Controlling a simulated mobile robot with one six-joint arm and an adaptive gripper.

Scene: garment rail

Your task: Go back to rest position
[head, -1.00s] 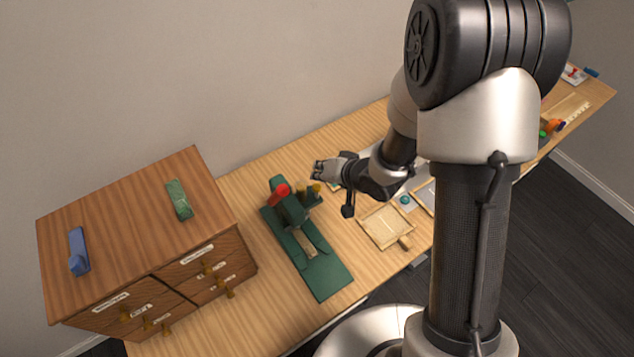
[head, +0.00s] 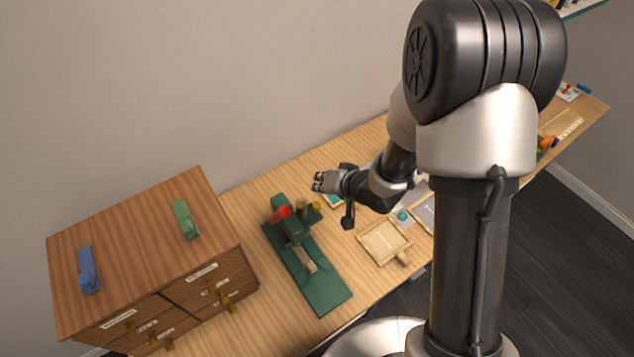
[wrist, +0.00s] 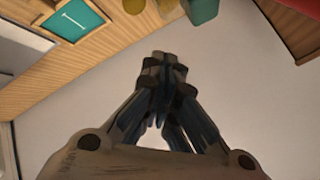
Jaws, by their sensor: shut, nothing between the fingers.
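My gripper (head: 318,182) is above the wooden table (head: 245,192), up and to the right of a green machine with a red knob (head: 290,230). Its fingers point left in the head view. In the wrist view my gripper (wrist: 163,68) has its fingertips together with nothing between them. The wall (wrist: 235,95) fills much of the wrist view behind the fingers.
A wooden drawer cabinet (head: 140,245) stands at the left, with a blue object (head: 88,270) and a green object (head: 184,220) on top. A wooden tray (head: 383,240) lies right of the machine. A teal-faced panel (wrist: 70,20) shows in the wrist view.

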